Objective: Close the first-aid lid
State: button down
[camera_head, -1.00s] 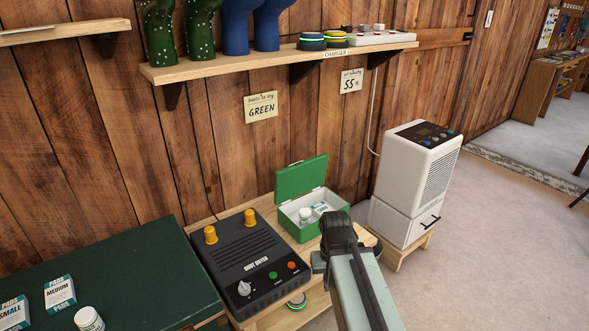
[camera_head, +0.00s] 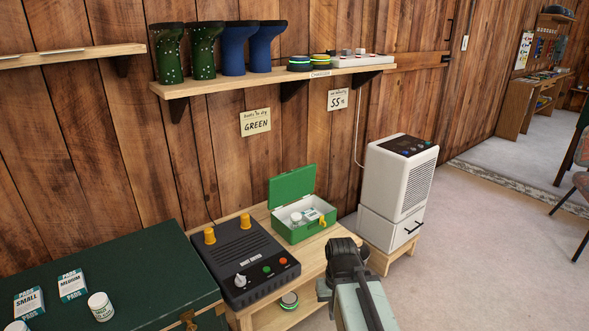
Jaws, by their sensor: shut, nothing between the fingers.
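The green first-aid box (camera_head: 302,231) stands on the wooden bench, right of the boot dryer. Its green lid (camera_head: 292,188) is open and tilted up at the back, towards the wall. Inside the box I see a small white jar and a white packet; a yellow latch is at the front. My arm reaches in from the bottom edge, and my gripper (camera_head: 345,262) is in front of and to the right of the box, apart from it. Its fingertips are mostly hidden behind the arm's own dark end.
The black boot dryer (camera_head: 244,258) with yellow posts stands left of the box. A white dehumidifier (camera_head: 397,185) stands to the right. A shelf (camera_head: 270,79) with boots hangs above. A green chest (camera_head: 150,262) with boxes and jars is at left.

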aim_at(290, 186)
jog(key=z, duration=2.15)
jog(key=i, duration=1.15)
jog(key=u, duration=2.85)
jog(key=i, duration=0.9)
jog(key=u, duration=0.05)
